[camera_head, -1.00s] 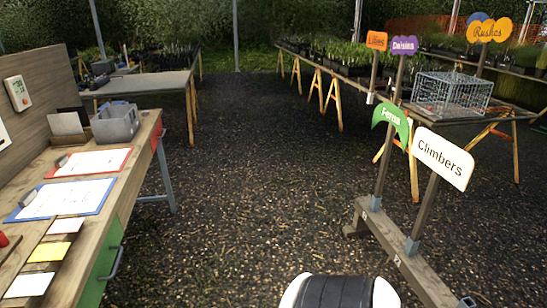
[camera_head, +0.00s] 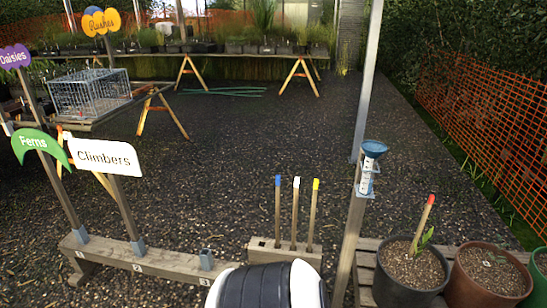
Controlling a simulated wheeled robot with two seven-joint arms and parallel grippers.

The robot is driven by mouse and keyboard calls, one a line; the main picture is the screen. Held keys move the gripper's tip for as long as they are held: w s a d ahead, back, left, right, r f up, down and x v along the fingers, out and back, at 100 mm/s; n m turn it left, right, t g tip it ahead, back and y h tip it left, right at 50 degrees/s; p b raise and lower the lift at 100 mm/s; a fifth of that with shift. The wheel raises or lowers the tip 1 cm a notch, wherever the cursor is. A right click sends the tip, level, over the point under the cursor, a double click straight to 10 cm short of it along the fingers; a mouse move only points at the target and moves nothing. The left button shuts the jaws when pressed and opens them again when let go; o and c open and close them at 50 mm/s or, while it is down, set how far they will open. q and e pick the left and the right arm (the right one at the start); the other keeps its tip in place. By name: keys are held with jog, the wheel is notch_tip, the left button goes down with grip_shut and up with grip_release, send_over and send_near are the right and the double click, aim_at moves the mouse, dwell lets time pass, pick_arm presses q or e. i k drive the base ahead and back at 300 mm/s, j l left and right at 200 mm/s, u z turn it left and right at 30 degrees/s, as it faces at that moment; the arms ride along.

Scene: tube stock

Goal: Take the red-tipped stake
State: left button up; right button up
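The red-tipped stake (camera_head: 422,224) stands in a dark plant pot (camera_head: 393,288) of soil at the lower right. It leans slightly to the right, and its red tip is uppermost. A green shoot stands beside it in the same pot. Neither of my grippers is in view, so nothing shows of what they hold.
A wooden block (camera_head: 285,252) holds blue-, white- and yellow-tipped stakes. A post with a blue rain gauge (camera_head: 368,172) stands between it and the pots. A brown pot (camera_head: 487,277) is to the right. A numbered sign beam (camera_head: 160,262) lies left. Open gravel lies beyond.

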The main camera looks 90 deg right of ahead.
aim_at(430, 201)
jog(key=z, duration=2.4)
